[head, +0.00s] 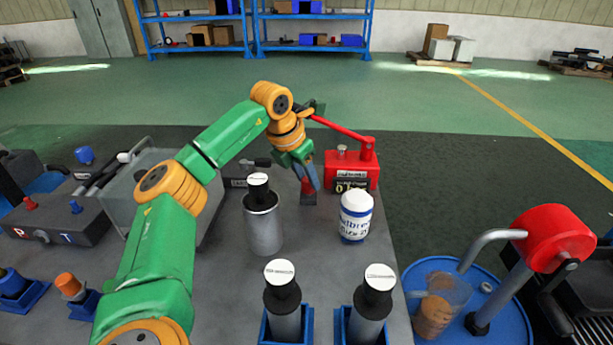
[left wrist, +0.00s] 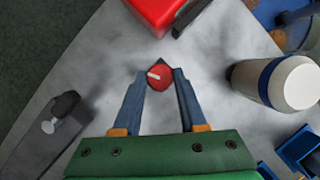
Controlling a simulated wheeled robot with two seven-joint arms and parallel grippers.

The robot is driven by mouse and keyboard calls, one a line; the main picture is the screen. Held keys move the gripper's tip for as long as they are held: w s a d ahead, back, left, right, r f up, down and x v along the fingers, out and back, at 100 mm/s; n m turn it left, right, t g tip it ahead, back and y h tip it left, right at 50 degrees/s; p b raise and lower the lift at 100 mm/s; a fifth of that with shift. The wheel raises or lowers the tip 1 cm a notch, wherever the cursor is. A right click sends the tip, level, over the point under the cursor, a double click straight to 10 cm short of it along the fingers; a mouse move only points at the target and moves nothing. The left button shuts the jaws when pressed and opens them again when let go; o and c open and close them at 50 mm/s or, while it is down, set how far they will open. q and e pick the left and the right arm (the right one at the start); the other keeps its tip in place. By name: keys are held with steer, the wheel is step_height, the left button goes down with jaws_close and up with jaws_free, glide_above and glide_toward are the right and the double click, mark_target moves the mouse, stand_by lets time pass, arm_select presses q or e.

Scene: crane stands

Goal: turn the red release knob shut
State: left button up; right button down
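The red release knob (left wrist: 159,77) is a small round knob with a pale pointer line, seen in the left wrist view. It also shows in the head view (head: 306,186), partly hidden by a finger. My left gripper (left wrist: 160,84) points down at it, with one blue-grey finger on each side. The fingers' inner faces meet the knob's edges with no clear gap. In the head view my left gripper (head: 309,183) is at the knob, in front of the red pump unit (head: 350,168). My right gripper is not in view.
A white bottle with blue bands (head: 355,216) stands to the right of the gripper. A grey cylinder with a black top (head: 263,225) stands to the left. Two black-topped cylinders (head: 374,300) sit in blue holders in front. A red lever (head: 342,128) rises from the pump unit.

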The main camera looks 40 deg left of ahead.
arm_select(q)
jaws_close()
steer(key=n+p, duration=0.1)
steer(key=n, duration=0.1)
steer(key=n+y+p, duration=0.1)
steer(key=n, duration=0.1)
steer(key=shift+d+r+y, duration=0.15)
steer(key=shift+y, duration=0.15)
steer(key=n+y+p, duration=0.1)
steer(key=n, duration=0.1)
steer(key=n+g+p, duration=0.1)
steer(key=n, duration=0.2)
steer(key=shift+w+d+n+y+p, duration=0.1)
steer(key=shift+w+n+y+p, duration=0.05)
steer(key=shift+n+y+p, duration=0.2)
steer(key=n+g+p, duration=0.1)
steer(key=n, duration=0.2)
steer(key=n+g+y+p, duration=0.1)
steer(key=n+p, duration=0.1)
steer(key=n, duration=0.1)
steer(key=shift+w+d+g, duration=0.1)
steer(key=shift+w+g, duration=0.05)
steer(key=shift+g, duration=0.15)
steer(key=n, duration=0.2)
steer(key=n+g+p, duration=0.1)
steer(key=n, duration=0.1)
steer(key=shift+w+g, duration=0.1)
steer(key=shift+g, duration=0.2)
steer(key=shift+n+p, duration=0.3)
steer(key=shift+n, duration=0.05)
